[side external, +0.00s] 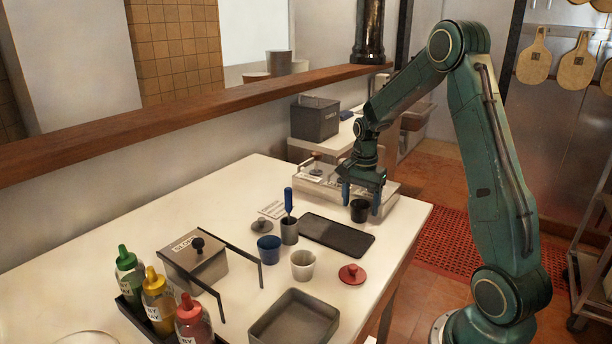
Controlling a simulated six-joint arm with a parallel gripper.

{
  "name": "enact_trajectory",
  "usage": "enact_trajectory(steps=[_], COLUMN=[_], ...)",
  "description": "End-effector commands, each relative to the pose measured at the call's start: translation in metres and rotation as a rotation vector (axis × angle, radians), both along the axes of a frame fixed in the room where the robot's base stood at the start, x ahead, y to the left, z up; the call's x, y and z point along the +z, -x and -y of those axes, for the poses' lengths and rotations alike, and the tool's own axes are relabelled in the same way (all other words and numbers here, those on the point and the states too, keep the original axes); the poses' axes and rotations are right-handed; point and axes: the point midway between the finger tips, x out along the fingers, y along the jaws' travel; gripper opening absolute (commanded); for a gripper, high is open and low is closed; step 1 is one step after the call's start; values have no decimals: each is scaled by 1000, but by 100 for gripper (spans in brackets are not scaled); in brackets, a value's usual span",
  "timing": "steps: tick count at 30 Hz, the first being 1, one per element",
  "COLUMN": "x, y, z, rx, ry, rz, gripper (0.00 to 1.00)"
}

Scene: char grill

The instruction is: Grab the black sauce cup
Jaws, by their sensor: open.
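The black sauce cup (359,211) is a small dark cup at the right part of the white table, beyond the black tray. My gripper (361,203) points straight down over it. The two blue fingers are spread, one on the left of the cup and one on the right. The cup sits between the fingertips. A gap seems to show on each side, but I cannot tell from this one view whether a finger touches it. The cup looks upright.
A flat black tray (337,236) lies just in front. A grey cup with a blue utensil (289,230), blue cup (269,250), white cup (303,265) and red lid (352,274) stand nearby. A metal container (387,201) is close behind the gripper. Sauce bottles (158,300) stand front left.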

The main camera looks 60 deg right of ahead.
Motion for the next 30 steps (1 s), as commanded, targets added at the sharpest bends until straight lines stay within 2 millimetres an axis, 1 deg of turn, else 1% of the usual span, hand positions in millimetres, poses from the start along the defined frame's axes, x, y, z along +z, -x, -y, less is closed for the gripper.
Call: enact_trajectory(steps=[12,14,15,17,19,21,30], x=[0,0,1,1,1,1,2], y=[0,0,0,0,0,0,0], z=[0,0,0,0,0,0,0], rx=[0,0,0,0,0,0,0], ry=[0,0,0,0,0,0,1], rz=[0,0,0,0,0,1,1], gripper=[68,58,50,39,25,16,16])
